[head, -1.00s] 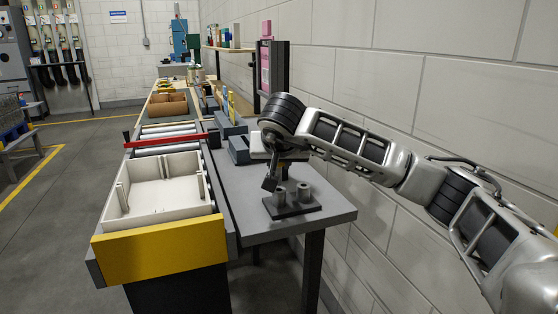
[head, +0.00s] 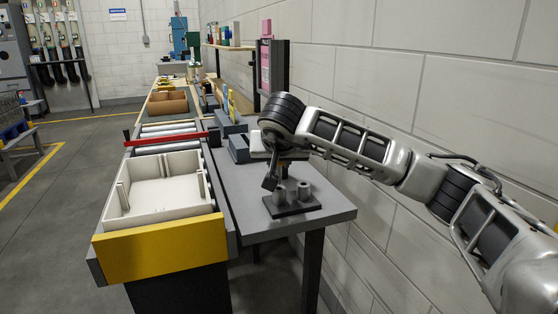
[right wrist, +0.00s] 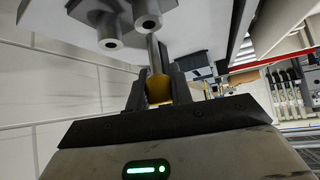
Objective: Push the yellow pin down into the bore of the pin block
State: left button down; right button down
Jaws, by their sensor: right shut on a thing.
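The pin block is a dark flat plate (head: 292,208) with grey upright bosses on the grey table, in the head view. Two bosses with dark round holes, one (right wrist: 108,32) left of the other (right wrist: 147,14), show in the right wrist view. My right gripper (head: 270,184) points down beside the bosses. In the right wrist view my right gripper (right wrist: 158,86) is shut on the yellow pin (right wrist: 158,91). A grey shaft (right wrist: 152,54) runs from the yellow part towards the block; whether its end is in a bore is hidden. My left gripper is out of view.
A roller conveyor with a white tray (head: 128,216) and a yellow end plate (head: 160,255) runs along the table's left. Blue-grey blocks (head: 238,149) stand behind the pin block. A wall is close on the right. The table's front right corner (head: 335,212) is clear.

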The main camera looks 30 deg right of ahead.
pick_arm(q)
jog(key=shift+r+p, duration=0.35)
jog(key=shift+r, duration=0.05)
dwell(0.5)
